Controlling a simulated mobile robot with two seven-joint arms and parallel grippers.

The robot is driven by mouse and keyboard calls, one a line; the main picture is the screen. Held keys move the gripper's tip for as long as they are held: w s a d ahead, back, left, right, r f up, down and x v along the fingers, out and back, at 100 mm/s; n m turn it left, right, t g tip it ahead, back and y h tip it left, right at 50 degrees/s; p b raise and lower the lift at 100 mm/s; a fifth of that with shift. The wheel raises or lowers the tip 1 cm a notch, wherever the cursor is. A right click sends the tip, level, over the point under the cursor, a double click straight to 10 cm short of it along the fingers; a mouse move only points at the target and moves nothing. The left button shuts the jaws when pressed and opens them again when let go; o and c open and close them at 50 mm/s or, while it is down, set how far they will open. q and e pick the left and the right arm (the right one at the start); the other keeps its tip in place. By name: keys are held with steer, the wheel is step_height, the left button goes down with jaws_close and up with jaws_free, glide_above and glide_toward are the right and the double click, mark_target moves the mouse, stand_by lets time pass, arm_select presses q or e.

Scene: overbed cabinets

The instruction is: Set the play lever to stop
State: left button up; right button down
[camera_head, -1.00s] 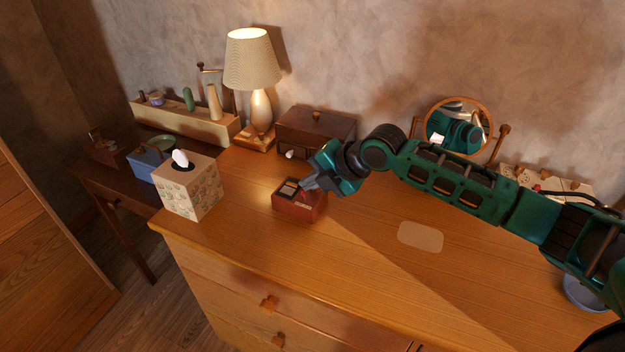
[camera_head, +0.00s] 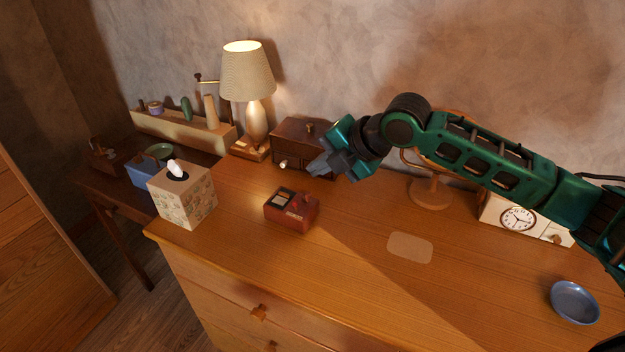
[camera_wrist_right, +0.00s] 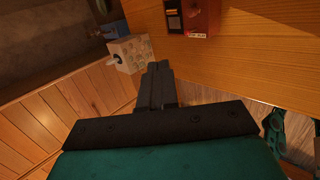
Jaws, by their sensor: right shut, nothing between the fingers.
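The play lever is on a small red-brown box (camera_head: 291,211) on the dresser top. The box has a dark panel with a pale window on its left part and a small red lever (camera_head: 306,199) on its right part. The lever's exact setting is too small to read. My right gripper (camera_head: 318,168) is shut and empty, raised above and behind the box, apart from it. In the right wrist view the box (camera_wrist_right: 193,17) shows at the top, beyond the shut fingers (camera_wrist_right: 157,84). My left gripper is not in view.
A tissue box (camera_head: 183,196) stands left of the red box. A lit lamp (camera_head: 248,90) and a dark wooden chest (camera_head: 299,141) stand behind. A clock (camera_head: 517,218) and a blue bowl (camera_head: 575,302) are at right. The dresser top before the red box is clear.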

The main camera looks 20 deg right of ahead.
steer(key=r, duration=0.1)
steer(key=s+r, duration=0.1)
steer(key=d+r, duration=0.1)
steer(key=shift+s+r, duration=0.2)
steer(key=shift+s, duration=0.1)
stand_by(0.3)
